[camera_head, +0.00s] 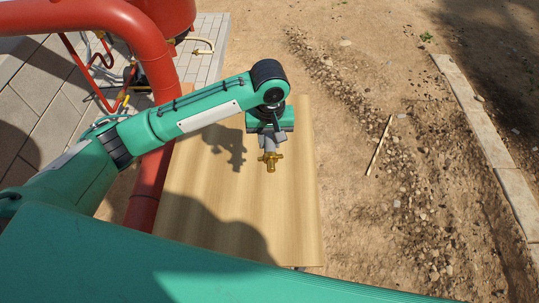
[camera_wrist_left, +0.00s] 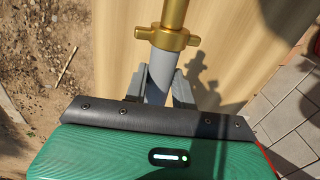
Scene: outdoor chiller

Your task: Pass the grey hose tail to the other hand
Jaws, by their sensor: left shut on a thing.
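The grey hose tail (camera_head: 270,145) has a grey shank and a brass fitting with lugs at its end. My left gripper (camera_head: 268,136) is shut on the grey shank and holds the piece over the wooden table, brass end pointing away from the gripper. In the left wrist view the grey shank of the hose tail (camera_wrist_left: 160,74) sits between the two dark fingers of my left gripper (camera_wrist_left: 159,88), with the brass part beyond them. My right gripper does not show in either view.
The wooden table top (camera_head: 290,215) is bare apart from shadows. A red pipe (camera_head: 150,190) runs along its left side. Dirt ground with a thin stick (camera_head: 379,146) and a stone kerb (camera_head: 485,125) lie to the right.

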